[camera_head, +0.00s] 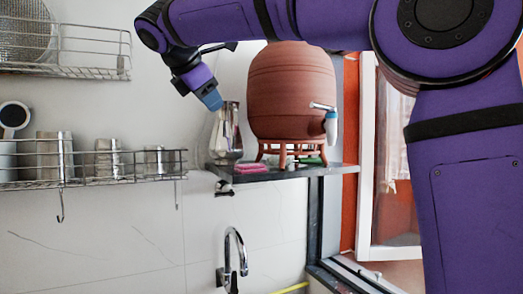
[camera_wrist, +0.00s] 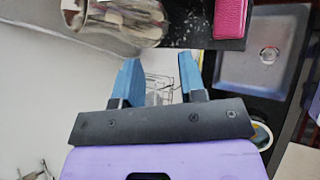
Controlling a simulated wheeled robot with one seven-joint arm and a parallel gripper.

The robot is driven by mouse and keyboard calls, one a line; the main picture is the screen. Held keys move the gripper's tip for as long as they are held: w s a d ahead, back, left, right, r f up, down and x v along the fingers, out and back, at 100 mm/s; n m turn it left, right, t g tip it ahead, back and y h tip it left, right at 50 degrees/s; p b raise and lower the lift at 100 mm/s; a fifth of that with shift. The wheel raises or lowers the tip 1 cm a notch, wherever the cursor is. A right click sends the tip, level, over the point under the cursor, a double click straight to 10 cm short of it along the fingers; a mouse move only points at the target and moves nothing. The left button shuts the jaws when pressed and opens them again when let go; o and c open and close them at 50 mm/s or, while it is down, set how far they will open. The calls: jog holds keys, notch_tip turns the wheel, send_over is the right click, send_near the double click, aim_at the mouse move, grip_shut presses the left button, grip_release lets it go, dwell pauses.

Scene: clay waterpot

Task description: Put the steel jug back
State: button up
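The shiny steel jug (camera_head: 226,138) stands upright on the left end of the dark shelf (camera_head: 290,174), left of the clay waterpot (camera_head: 292,92). In the wrist view the jug (camera_wrist: 118,20) lies at the top, beyond my left fingertip. My gripper (camera_head: 212,98) is above and slightly left of the jug's top in the head view. In the wrist view the blue fingers of my gripper (camera_wrist: 160,72) are well apart, with nothing held between them. Whether a finger touches the jug cannot be told.
A pink item (camera_head: 252,168) lies on the shelf beside the jug. A wire wall rack (camera_head: 95,168) with several steel cups is at left; another rack (camera_head: 75,50) is above. A faucet (camera_head: 234,255) is below. The wrist view shows a grey sink (camera_wrist: 262,78).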

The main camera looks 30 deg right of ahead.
jog(key=s+d+f+m+y, duration=0.2)
jog(key=s+d+f+m, duration=0.2)
jog(key=s+f, duration=0.5)
jog(key=s+d+f+m+y, duration=0.3)
jog(key=s+d+f+m, duration=0.1)
jog(key=s+f+m, duration=0.4)
jog(key=s+d+f+m+y, duration=0.3)
jog(key=s+d+f+m, duration=0.2)
jog(key=s+f, duration=0.7)
jog(key=shift+s+m+g, duration=0.35)
jog(key=shift+m+g, duration=0.05)
jog(key=shift+m, duration=0.2)
